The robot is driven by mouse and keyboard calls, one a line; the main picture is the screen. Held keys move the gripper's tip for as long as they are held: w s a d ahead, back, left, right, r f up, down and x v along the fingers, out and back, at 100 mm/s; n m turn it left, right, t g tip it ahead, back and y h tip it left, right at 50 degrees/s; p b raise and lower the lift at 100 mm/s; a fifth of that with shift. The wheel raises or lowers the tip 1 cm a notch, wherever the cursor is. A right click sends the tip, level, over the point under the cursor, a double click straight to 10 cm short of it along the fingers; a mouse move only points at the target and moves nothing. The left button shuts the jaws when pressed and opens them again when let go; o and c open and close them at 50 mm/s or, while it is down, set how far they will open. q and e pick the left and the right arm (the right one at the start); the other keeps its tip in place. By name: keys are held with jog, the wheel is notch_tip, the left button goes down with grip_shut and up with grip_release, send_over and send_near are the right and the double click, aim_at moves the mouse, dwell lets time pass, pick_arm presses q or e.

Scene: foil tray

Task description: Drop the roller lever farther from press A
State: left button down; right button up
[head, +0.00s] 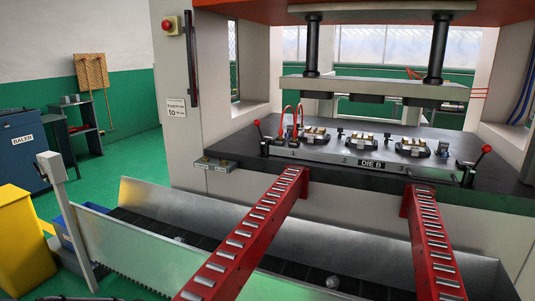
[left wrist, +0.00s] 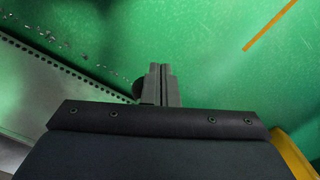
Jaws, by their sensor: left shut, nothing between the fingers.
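Two levers with red knobs stand on the front of the press bed in the head view. The left lever (head: 261,134) is at the left end, leaning slightly left, and the right lever (head: 480,160) is at the right end, leaning right. Both knobs are raised above the bed. Neither lever carries a readable letter, and I cannot make out a press A label. My left gripper (left wrist: 160,82) is shut and empty in the left wrist view, above green floor and away from both levers. My right gripper is not in view.
Two red roller arms (head: 250,230) (head: 430,240) extend forward from the bed (head: 330,160), whose die plate reads DIE B. A metal trough (head: 150,240) lies below. A yellow bin (head: 22,240) and a grey post (head: 70,215) stand at left. Green floor lies behind.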

pick_arm(q)
jog(key=shift+w+f, duration=0.15)
dwell(0.3)
jog(key=shift+w+d, duration=0.3)
jog(key=shift+w, duration=0.3)
jog(key=shift+w+d, duration=0.25)
jog(key=shift+w, duration=0.3)
jog(key=s+a, duration=0.3)
jog(key=s, duration=0.4)
notch_tip(320, 180, up, 19)
jog(key=p, duration=1.5)
jog(key=shift+p, duration=0.3)
